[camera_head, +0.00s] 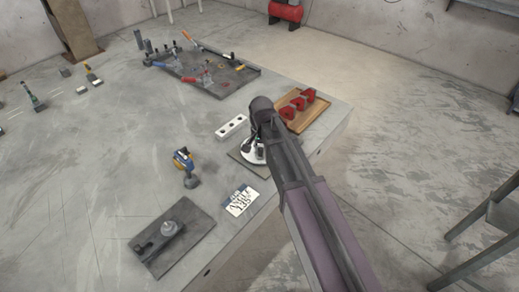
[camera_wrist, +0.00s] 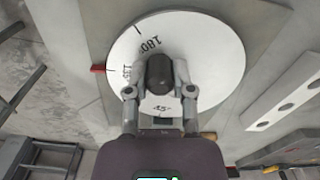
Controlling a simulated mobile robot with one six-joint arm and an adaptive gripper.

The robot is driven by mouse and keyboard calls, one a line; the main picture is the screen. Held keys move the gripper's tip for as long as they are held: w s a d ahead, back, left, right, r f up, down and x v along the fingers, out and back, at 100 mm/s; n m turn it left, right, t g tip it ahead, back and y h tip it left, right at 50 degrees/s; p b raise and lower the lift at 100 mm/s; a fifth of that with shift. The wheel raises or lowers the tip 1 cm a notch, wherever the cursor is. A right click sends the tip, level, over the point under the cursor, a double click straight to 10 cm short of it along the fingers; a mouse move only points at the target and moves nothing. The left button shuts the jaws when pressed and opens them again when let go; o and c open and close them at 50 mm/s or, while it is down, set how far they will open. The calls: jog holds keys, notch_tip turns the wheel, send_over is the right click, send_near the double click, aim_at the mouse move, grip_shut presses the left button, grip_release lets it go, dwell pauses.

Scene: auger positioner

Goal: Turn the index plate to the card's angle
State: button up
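The index plate is a white disc (camera_wrist: 215,50) with black angle marks and a dark knob (camera_wrist: 160,72) at its middle. In the head view the plate (camera_head: 248,153) is partly hidden behind my arm. A red pointer (camera_wrist: 98,69) sits at the disc's left edge in the wrist view, and the label that seems to read 135° lies beside it. The 180° label is nearer the top. The card (camera_head: 241,202) lies on the bench and seems to read angle 135°. My gripper (camera_wrist: 160,70) has its fingers on both sides of the knob, seemingly touching it.
A white block with holes (camera_head: 232,126) and a wooden tray with red parts (camera_head: 304,116) are near the plate. A blue and yellow drill (camera_head: 184,164) stands to the left. A dark fixture plate (camera_head: 190,242) lies at the front. The bench edge is close on the right.

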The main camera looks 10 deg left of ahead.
jog(key=o, duration=0.4)
jog(key=shift+w, duration=0.1)
jog(key=shift+d, duration=0.1)
notch_tip(320, 180, up, 14)
jog(key=m+p, duration=0.1)
jog(key=p, duration=1.2)
jog(key=shift+p, duration=0.4)
jog(key=shift+f, duration=0.3)
notch_tip(320, 180, down, 13)
jog(key=b, duration=1.4)
jog(key=shift+f, duration=0.2)
